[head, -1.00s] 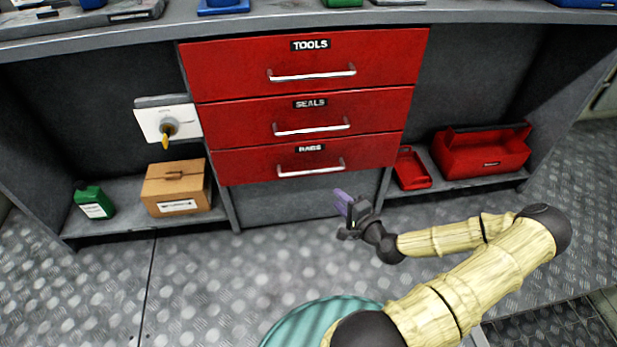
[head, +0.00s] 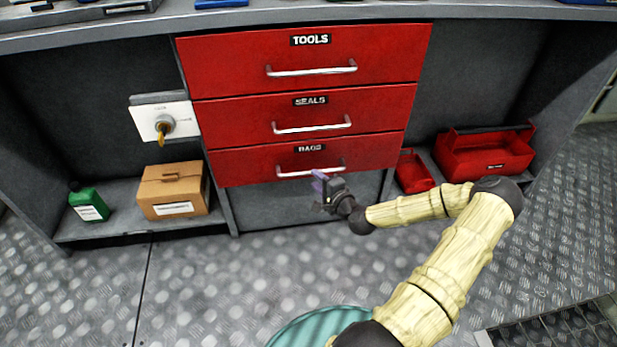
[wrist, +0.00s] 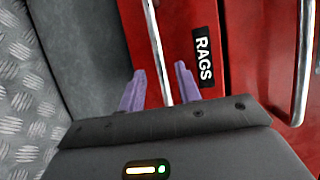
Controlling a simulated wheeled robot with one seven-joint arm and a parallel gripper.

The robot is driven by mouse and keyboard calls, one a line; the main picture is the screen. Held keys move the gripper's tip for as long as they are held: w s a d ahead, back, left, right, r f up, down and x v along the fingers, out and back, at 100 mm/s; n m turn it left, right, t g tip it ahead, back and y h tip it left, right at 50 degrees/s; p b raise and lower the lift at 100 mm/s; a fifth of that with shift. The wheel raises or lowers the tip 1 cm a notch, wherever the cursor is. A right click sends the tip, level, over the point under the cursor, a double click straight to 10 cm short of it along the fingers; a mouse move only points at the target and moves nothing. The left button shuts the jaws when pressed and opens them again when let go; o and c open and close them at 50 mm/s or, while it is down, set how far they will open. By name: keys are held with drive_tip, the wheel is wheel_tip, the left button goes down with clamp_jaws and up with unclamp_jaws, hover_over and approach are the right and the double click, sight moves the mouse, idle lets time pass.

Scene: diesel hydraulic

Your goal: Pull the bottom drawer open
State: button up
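The bottom drawer (head: 235,168) is red, labelled RAGS, and closed, flush with the drawers above it. Its silver bar handle (head: 297,171) runs across its front. My gripper (head: 320,182) is at the right part of this handle, just in front of it. In the wrist view, the two purple fingers of my gripper (wrist: 160,85) are apart, one on each side of the bar handle (wrist: 160,50). The gap between fingers and bar shows on both sides. The RAGS label (wrist: 203,62) is just right of the fingers.
Above are the SEALS drawer (head: 230,120) and the TOOLS drawer (head: 225,65), both closed. A cardboard box (head: 173,190) and green bottle (head: 89,204) stand on the left shelf. A red toolbox (head: 485,152) and small red tray (head: 414,172) are on the right. The floor in front is open.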

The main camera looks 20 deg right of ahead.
sight(310, 174)
drive_tip(key=b+x, duration=0.1)
drive_tip(key=x, duration=0.4)
drive_tip(key=shift+w+b, duration=0.3)
drive_tip(key=shift+b, duration=0.05)
clamp_jaws()
